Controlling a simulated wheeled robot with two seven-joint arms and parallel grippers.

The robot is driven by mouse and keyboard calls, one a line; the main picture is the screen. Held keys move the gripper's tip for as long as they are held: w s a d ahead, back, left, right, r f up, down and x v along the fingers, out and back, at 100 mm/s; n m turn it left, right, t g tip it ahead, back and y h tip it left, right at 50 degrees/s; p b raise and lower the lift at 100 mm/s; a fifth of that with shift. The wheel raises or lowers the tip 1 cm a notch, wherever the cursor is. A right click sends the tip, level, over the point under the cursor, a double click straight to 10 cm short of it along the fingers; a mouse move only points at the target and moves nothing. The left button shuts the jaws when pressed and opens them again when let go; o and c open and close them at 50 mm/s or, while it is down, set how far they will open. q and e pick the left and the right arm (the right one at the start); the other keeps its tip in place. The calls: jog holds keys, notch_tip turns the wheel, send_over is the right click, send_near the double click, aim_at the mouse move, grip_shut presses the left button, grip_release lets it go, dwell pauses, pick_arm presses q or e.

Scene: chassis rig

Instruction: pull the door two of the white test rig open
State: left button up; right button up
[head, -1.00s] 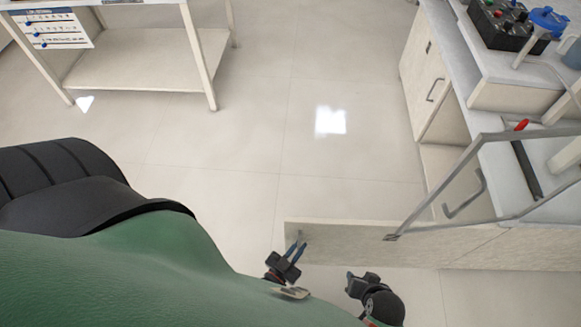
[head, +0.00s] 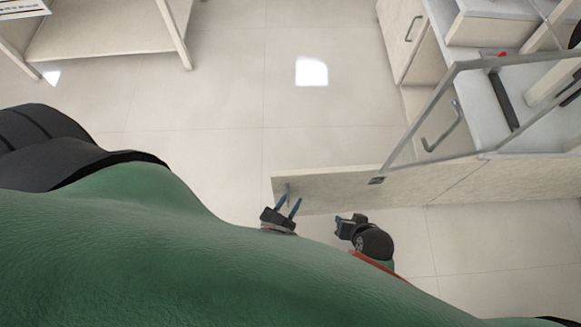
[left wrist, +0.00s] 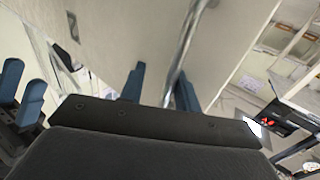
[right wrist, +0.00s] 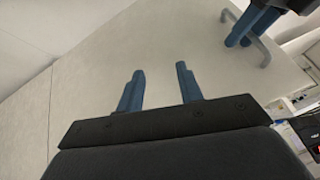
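A pale door panel (head: 325,192) of the white rig stands swung out in the head view. Its metal handle is at its left end and shows in the left wrist view (left wrist: 187,45) and in the right wrist view (right wrist: 262,45). My left gripper (head: 288,205) is at this handle with its fingers apart. In the left wrist view the bar runs between the blue fingertips (left wrist: 160,85), and I cannot tell if they touch it. My right gripper (head: 338,226) is beside the panel, its fingers (right wrist: 160,85) apart and empty. No door number is readable.
A framed clear door (head: 435,125) with its own handle stands right of the panel. Behind it is a bench (head: 480,85) with a cabinet door (head: 403,32). A table (head: 95,38) is at the upper left. The floor (head: 310,125) between is clear.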

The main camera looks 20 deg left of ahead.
pick_arm(q)
jog(key=shift+s+a+f, duration=0.1)
